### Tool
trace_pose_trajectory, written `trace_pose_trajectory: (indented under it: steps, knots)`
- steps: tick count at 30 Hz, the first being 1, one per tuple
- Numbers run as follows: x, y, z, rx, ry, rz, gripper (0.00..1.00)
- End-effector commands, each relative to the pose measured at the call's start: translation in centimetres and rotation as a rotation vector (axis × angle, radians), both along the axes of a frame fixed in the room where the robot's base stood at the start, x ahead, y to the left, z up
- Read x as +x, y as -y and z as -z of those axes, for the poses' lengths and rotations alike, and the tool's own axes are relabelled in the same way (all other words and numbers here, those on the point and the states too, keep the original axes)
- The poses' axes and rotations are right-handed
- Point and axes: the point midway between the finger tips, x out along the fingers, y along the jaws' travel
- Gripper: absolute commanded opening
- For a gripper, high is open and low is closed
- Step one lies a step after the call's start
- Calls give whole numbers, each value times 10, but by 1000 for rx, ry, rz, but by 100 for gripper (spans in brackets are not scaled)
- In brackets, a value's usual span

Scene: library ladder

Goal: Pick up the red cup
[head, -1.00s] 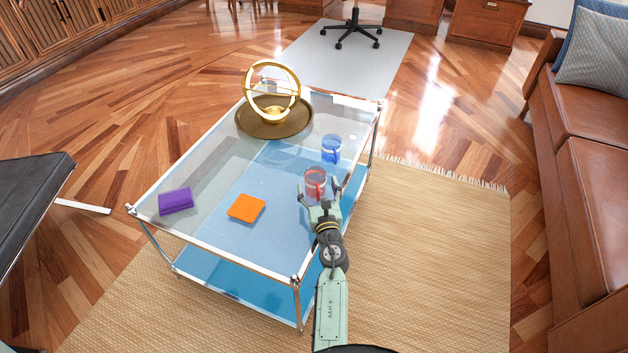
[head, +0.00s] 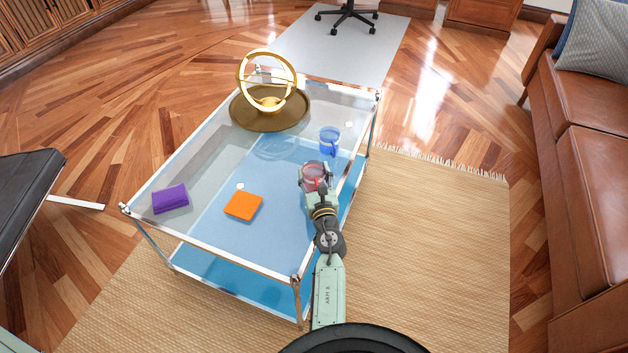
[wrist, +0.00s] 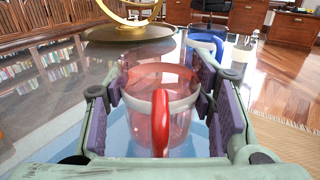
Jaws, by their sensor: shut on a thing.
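The red cup (wrist: 183,127) is clear red with a solid red handle facing the wrist camera. It stands upright between the purple-padded fingers of my gripper (wrist: 168,120), which is shut on it. In the head view the red cup (head: 313,171) is at the right side of the glass table, partly hidden by my gripper (head: 314,184). I cannot tell whether its base is touching the glass.
A blue cup (head: 330,140) stands just beyond the red cup. The glass table (head: 210,232) also holds an orange item (head: 243,206), a purple item (head: 170,199) and a gold ring ornament on a round tray (head: 246,119). A brown sofa (head: 590,160) is at the right.

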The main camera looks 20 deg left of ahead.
Motion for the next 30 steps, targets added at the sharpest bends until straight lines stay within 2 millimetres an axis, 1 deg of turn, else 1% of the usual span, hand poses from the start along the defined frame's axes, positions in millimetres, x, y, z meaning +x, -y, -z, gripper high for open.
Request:
trace_pose_trajectory:
  steps: [1, 12, 13, 19, 23, 26, 30]
  knots:
    - [0, 0, 0, 0, 0, 0, 43]
    - [0, 0, 0, 0, 0, 0, 18]
    - [0, 0, -1, 1, 1, 0, 17]
    - [0, 0, -1, 1, 1, 0, 17]
    - [0, 0, -7, 0, 2, 0, 17]
    - [0, 0, -16, 1, 2, 0, 17]
    - [0, 0, -39, -1, 3, 0, 17]
